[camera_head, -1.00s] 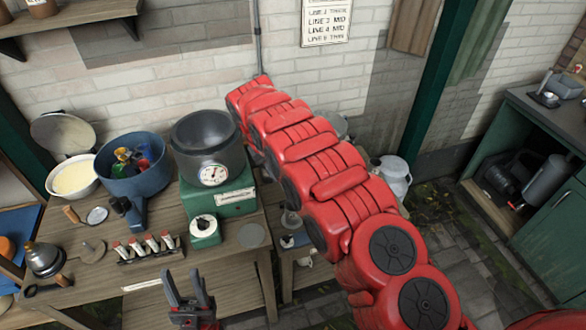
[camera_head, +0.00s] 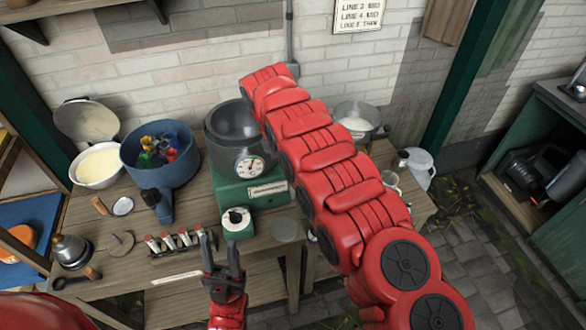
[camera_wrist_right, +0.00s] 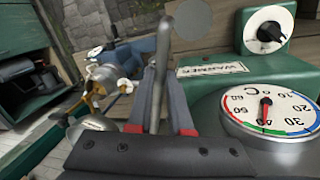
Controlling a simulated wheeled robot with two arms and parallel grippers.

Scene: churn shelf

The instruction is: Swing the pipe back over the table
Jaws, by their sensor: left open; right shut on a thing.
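A grey pipe (camera_head: 290,35) runs down the brick wall behind the table (camera_head: 110,275); its lower end is hidden by my right arm. My right gripper is hidden in the head view. In the right wrist view my right gripper (camera_wrist_right: 160,125) is shut on a grey metal rod (camera_wrist_right: 160,65), apparently part of the pipe. The dial on the grey pot (camera_head: 232,120) is close beside it. The pot stands on a green warmer (camera_head: 243,190). My left gripper (camera_head: 222,262) is open and empty, pointing up near the table's front edge.
A blue pot (camera_head: 140,172), a white bowl (camera_head: 97,168), a bell (camera_head: 72,250) and a rack of small vials (camera_head: 178,242) crowd the table's left. Right of my arm are a metal basin (camera_head: 358,120) and a white jug (camera_head: 420,167).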

